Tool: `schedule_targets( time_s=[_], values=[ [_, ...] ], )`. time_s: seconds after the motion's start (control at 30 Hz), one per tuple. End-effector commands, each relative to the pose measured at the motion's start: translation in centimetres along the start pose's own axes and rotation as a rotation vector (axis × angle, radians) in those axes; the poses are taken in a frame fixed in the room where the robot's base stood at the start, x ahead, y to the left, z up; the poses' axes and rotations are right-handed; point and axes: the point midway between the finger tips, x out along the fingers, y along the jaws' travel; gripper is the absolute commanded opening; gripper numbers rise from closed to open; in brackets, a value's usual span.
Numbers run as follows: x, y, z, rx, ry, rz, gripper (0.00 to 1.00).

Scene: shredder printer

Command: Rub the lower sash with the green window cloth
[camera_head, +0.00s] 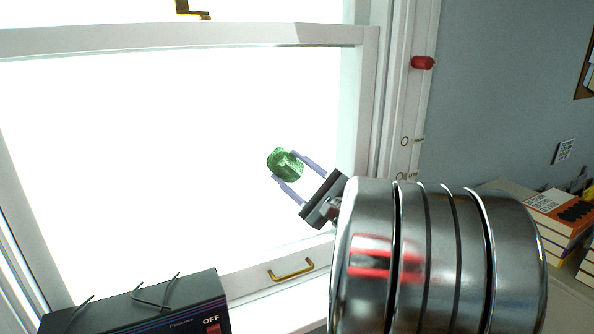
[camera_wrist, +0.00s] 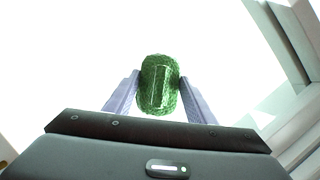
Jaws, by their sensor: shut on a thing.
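The green window cloth (camera_head: 285,165) is a crumpled, rounded bundle. My gripper (camera_head: 287,175) is shut on it, with one finger on each side. The cloth also shows in the wrist view (camera_wrist: 158,84) between the two fingers of my gripper (camera_wrist: 159,90). The lower sash (camera_head: 357,110) has a white frame around a bright, washed-out pane. In the head view the cloth is in front of the right part of the pane. I cannot tell whether it touches the glass.
A brass handle (camera_head: 290,270) is on the sash's bottom rail. A black device marked OFF (camera_head: 150,308) stands at the lower left. A red knob (camera_head: 422,62) is on the right window frame. Books (camera_head: 560,215) are stacked at the right.

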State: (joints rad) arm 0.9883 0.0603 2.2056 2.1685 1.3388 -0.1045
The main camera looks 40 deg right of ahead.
Motion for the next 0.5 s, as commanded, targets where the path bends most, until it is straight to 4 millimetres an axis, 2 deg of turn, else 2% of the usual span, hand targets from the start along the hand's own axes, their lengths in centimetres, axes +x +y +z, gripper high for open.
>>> schedule_targets(
  time_s=[0.5],
  values=[
    [0.03,0.50,0.60,0.000,0.000,-0.002,0.32]
  ],
)
